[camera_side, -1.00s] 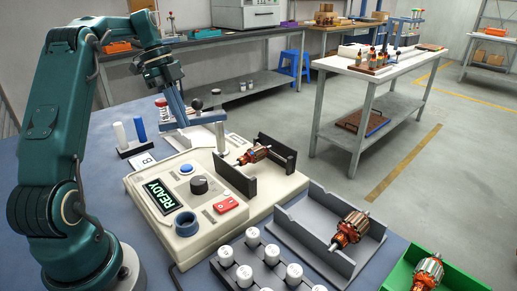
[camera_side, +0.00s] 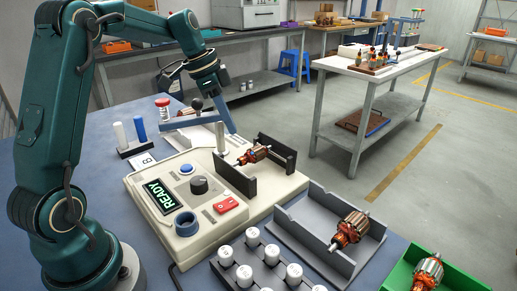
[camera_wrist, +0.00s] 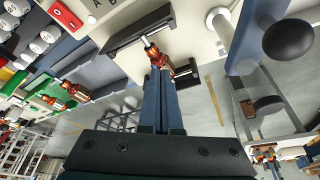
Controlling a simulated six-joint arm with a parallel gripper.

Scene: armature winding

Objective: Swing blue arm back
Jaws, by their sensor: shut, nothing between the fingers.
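The blue arm (camera_side: 188,122) is a flat blue-grey bar reaching left from the top of a pale post (camera_side: 220,138) on the cream machine. A black ball knob (camera_side: 197,104) stands on it. In the wrist view the blue arm (camera_wrist: 250,35) and its black knob (camera_wrist: 289,40) are at the upper right. My gripper (camera_side: 232,131) is shut and empty, its blue fingers pointing down just right of the post's top in the side view. In the wrist view my fingertips (camera_wrist: 160,72) are apart from the knob and overlap the copper armature (camera_wrist: 158,55); their height above it is unclear.
An armature (camera_side: 254,154) lies between two dark holders on the machine, whose display (camera_side: 160,197) reads READY. A grey tray (camera_side: 300,240) with another armature and a rack of white cylinders are in front. A red-capped jar (camera_side: 162,108) stands behind the blue arm.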

